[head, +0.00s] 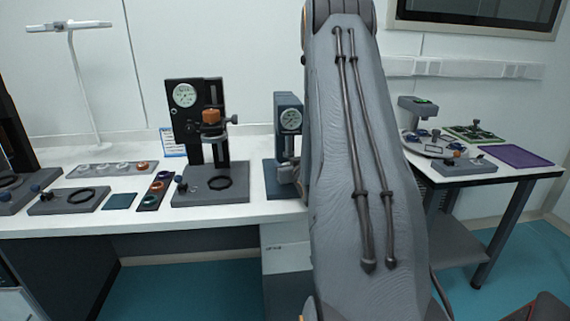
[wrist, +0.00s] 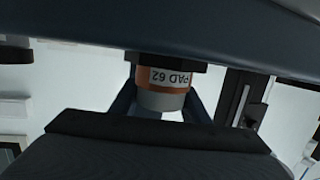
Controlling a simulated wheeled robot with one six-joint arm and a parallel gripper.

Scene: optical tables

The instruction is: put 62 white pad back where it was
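The 62 white pad (wrist: 163,99) shows in the wrist view as a short pale cylinder with an orange band and a label reading PAD 62. My gripper (wrist: 163,105) has one dark finger along each side of it, and both appear to touch it. The pad's far end meets a dark block (wrist: 160,60); I cannot tell whether it is fixed there or only close. In the head view my arm hides the gripper and pad. A blue-grey dial stand (head: 289,118) is partly hidden behind my arm.
A black dial stand (head: 184,125) with an orange-topped part stands on the white table (head: 130,222). Left of it are a dark tray of rings (head: 154,191), a teal mat (head: 120,201) and a grey tray (head: 112,169). A second table (head: 500,172) at right holds instruments and a purple mat (head: 515,156).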

